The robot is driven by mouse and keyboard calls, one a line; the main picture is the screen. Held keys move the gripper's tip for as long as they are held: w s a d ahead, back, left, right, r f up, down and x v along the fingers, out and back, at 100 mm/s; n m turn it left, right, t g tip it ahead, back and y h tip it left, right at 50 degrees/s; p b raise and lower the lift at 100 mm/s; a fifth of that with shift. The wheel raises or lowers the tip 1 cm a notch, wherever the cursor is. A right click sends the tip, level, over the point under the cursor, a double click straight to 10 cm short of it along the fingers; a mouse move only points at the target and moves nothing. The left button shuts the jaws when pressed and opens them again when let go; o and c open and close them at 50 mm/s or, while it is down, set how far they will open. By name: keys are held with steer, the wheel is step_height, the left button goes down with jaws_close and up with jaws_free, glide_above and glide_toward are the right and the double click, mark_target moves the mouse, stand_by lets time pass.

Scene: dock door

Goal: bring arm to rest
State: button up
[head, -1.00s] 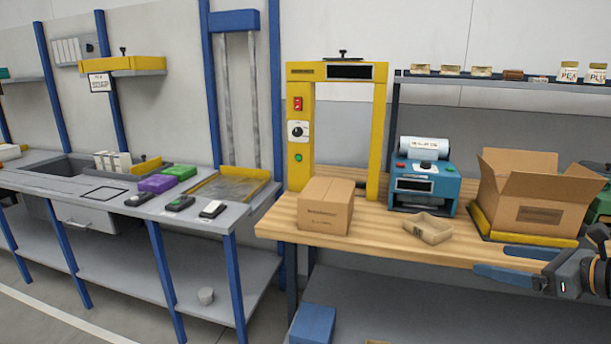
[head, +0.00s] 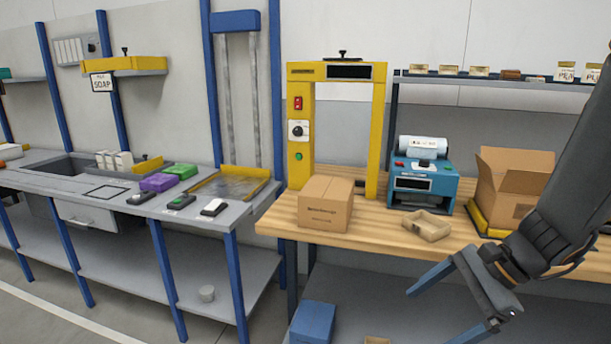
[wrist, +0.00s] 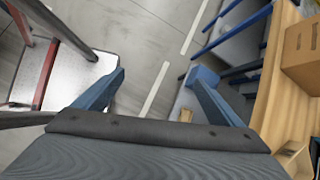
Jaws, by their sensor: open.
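My gripper (head: 458,308) is at the lower right of the head view, in front of the wooden bench's front edge. Its two blue fingers are spread apart with nothing between them. In the wrist view my gripper (wrist: 158,95) is also open and empty, with the floor (wrist: 150,40) beyond the fingers. My dark forearm rises to the right edge of the head view and covers part of the open cardboard box (head: 512,178).
The wooden bench (head: 385,228) bears a closed carton (head: 325,204), a yellow arch (head: 380,130), a blue label machine (head: 424,188) and a small open tray (head: 426,226). A grey bench (head: 85,192) stands left. A blue bin (head: 313,322) sits below.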

steer(key=s+a+n+g+h, duration=0.1)
steer(key=s+a+n+h, duration=0.1)
steer(key=n, duration=0.6)
steer(key=s+a+n+h, duration=0.2)
steer(key=n+h, duration=0.3)
steer(key=n, duration=0.3)
steer(key=shift+s+a+f+n+g, duration=0.35)
steer(key=shift+s+f+n+g, duration=0.05)
steer(key=shift+s, duration=0.05)
